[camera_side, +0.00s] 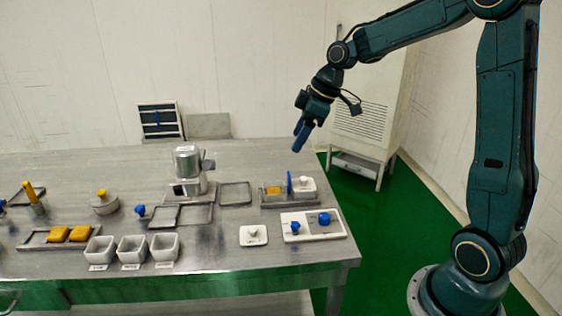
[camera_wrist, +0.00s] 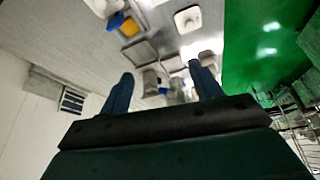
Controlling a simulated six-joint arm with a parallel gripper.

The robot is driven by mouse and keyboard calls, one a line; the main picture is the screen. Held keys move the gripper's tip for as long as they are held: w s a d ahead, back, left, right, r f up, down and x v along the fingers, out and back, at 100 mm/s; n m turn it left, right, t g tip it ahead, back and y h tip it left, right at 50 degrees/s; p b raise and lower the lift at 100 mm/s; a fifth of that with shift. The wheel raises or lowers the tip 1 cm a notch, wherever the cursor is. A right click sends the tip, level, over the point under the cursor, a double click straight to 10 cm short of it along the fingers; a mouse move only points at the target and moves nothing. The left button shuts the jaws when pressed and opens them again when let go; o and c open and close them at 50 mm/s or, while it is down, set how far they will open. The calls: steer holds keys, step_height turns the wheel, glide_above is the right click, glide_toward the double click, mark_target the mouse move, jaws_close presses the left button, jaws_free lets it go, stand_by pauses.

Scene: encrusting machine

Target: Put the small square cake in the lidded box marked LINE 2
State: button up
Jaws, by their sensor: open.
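My gripper (camera_side: 300,145) is raised well above the back right of the table, fingers pointing down and apart from everything. In the wrist view my gripper (camera_wrist: 164,80) has its two fingers spread with nothing held between them. Another yellow block (camera_side: 273,190) sits in a tray at the right, beside a blue upright piece (camera_side: 289,183) and a white knobbed container (camera_side: 304,188). Three open white boxes (camera_side: 132,250) stand at the front with labels too small to read. A white knobbed lid (camera_side: 253,235) lies to their right.
A white panel with blue knobs (camera_side: 312,232) lies at the front right edge. A grey machine (camera_side: 187,165) stands mid-table, with empty shallow trays (camera_side: 235,194) nearby. A round pot with a yellow knob (camera_side: 104,204) is at the left. The back of the table is mostly clear.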

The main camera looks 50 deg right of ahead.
steer(key=s+a+r+m+h, duration=0.1)
steer(key=s+a+r+m, duration=0.1)
steer(key=s+a+r, duration=0.3)
steer(key=s+a+r+m+h, duration=0.1)
steer(key=s+a, duration=0.1)
steer(key=s, duration=0.5)
steer(key=s+a+f+m+t, duration=0.1)
steer(key=s+a+m, duration=0.1)
steer(key=s, duration=1)
steer(key=shift+s+f+m+t+h, duration=0.2)
steer(key=shift+s+m+t+h, duration=0.15)
steer(key=shift+m, duration=0.55)
